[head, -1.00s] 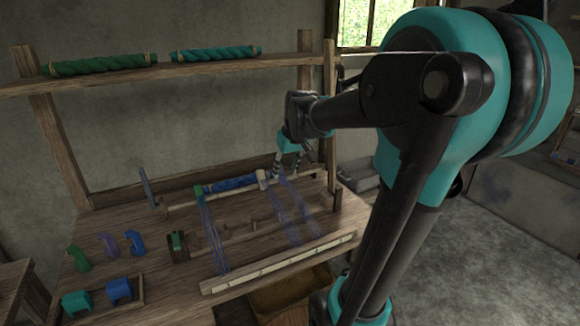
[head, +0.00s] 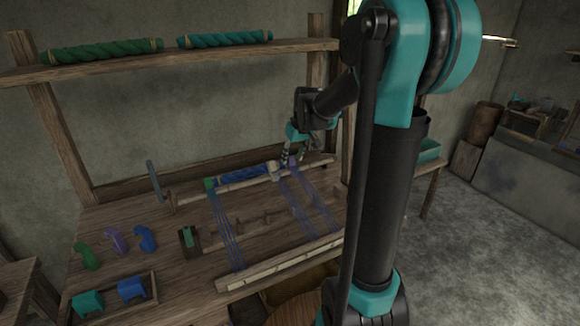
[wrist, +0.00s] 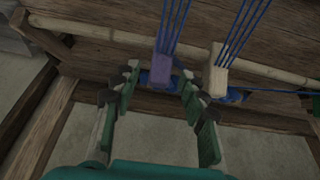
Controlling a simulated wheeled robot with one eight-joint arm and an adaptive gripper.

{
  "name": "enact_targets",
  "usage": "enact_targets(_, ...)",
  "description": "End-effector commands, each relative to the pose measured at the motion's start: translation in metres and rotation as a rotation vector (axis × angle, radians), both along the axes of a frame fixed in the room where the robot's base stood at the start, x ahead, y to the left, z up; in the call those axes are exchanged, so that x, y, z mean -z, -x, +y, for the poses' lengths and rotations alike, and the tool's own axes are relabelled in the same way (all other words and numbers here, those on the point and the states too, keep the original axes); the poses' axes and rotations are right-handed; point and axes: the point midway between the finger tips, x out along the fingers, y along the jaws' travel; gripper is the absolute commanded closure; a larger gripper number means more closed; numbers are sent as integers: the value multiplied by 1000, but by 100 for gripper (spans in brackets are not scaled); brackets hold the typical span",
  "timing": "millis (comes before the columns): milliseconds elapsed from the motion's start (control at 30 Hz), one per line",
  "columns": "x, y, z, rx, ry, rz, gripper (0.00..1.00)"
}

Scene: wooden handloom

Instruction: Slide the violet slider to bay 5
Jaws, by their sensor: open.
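The violet slider (wrist: 161,72) sits on a pale bamboo-like rail (wrist: 110,34) with blue threads running from it. It also shows in the head view (head: 292,161), toward the rail's right part. My gripper (wrist: 160,80) is open, with one finger on each side of the violet slider; I cannot tell whether either touches it. The gripper also shows in the head view (head: 299,156) above the rail. A cream slider (wrist: 219,74) is close beside the violet one, just outside a finger. A green slider (head: 210,184) is farther left. I cannot make out bay numbers.
A blue yarn roll (head: 243,172) lies behind the rail between the green and cream sliders. Pegs (head: 265,216) stand on the loom bed. A pale front beam (head: 280,262) crosses the near side. A shelf (head: 110,61) with yarn rolls is above.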

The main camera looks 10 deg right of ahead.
Motion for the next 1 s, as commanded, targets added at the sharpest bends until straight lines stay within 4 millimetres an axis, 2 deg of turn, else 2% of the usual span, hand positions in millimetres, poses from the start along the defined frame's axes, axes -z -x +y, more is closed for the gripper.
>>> enact_targets(100, 21, -9, 3, -1, 0, 0, 57)
enact_targets(300, 44, -17, 6, 0, 0, 0, 57)
enact_targets(500, 54, -21, 7, 1, 0, 0, 57)
enact_targets(767, 54, -21, 7, 1, 0, 0, 57)
enact_targets(1000, 54, -21, 7, 1, 0, 0, 85)
